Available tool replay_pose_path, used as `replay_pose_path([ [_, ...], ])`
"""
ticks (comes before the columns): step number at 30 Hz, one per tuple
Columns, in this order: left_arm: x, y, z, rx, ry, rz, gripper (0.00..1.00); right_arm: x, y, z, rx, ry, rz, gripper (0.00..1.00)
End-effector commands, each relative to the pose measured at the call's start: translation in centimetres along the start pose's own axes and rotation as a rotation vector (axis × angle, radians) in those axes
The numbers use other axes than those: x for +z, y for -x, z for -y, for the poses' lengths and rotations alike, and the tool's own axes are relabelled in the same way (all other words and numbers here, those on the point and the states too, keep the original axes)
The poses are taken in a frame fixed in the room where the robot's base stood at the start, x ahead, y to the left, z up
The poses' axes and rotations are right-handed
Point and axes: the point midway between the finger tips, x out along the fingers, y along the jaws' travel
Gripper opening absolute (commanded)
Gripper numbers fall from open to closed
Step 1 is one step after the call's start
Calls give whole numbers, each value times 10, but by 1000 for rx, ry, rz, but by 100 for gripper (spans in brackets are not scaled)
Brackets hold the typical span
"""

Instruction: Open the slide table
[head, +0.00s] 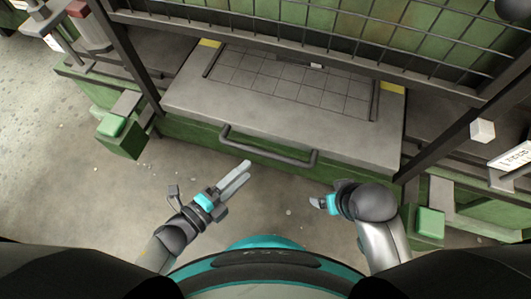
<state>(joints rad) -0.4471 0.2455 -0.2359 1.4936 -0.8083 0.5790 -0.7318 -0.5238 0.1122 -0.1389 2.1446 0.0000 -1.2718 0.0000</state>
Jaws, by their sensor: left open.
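The slide table (185,95) is a grey slab with a square grid panel on top and a green front face, below a mesh guard. Its dark bar handle (268,153) runs along the front edge. My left gripper (246,171) is open and empty, with its pale fingers pointing toward the handle. In the picture its fingertips lie just below the left part of the handle; I see no contact. My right gripper (317,203) is below the handle's right end, apart from it. It is partly turned away, so its jaw opening is unclear.
A wire mesh guard (300,35) and dark slanted posts (130,55) frame the table. Green boxes stand at the left (120,135) and the right (430,222). Bare concrete floor lies in front of the table.

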Motion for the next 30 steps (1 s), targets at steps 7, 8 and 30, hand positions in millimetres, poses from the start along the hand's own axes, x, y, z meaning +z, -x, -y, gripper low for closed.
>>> replay_pose_path([
  [7, 0, -49, -2, -2, 2, 0, 55, -11, 24, -1, 3, -1, -42, 90],
  [8, 0, -54, -2, -2, 1, 0, 55, -12, 26, -1, 3, -1, -46, 90],
  [30, 0, -92, -1, 2, 3, 1, 50, -18, 53, -2, 5, -3, -81, 90],
])
